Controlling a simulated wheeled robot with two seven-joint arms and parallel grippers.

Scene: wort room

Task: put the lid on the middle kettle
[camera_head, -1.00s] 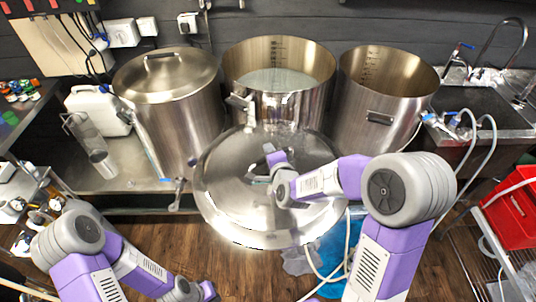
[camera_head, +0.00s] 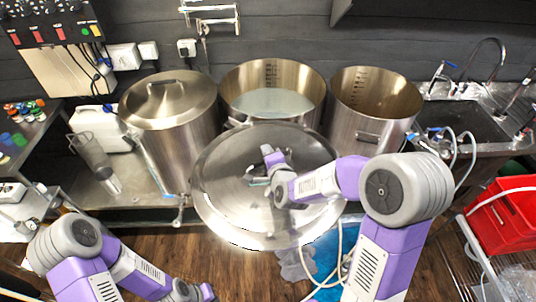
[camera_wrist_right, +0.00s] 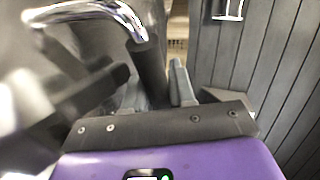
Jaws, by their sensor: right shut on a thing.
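The middle kettle (camera_head: 311,100) is an open steel pot with pale liquid inside. The large round steel lid (camera_head: 225,205) is in front of it in the head view and covers its lower front. My right gripper (camera_head: 268,170) is shut on the lid's handle and holds the lid in the air. In the right wrist view a curved shiny bar (camera_wrist_right: 125,18) passes by the dark fingers (camera_wrist_right: 165,75); the view is partly blurred. My left gripper (camera_head: 195,293) is low at the bottom edge; its fingers are cut off or too small to judge.
The left kettle (camera_head: 185,135) wears its own lid, and the right kettle (camera_head: 345,125) is open and looks empty. A sink (camera_head: 465,120) is at the right, with a red crate (camera_head: 505,220) below. A white canister (camera_head: 100,125) and clear jug (camera_head: 92,155) stand at the left.

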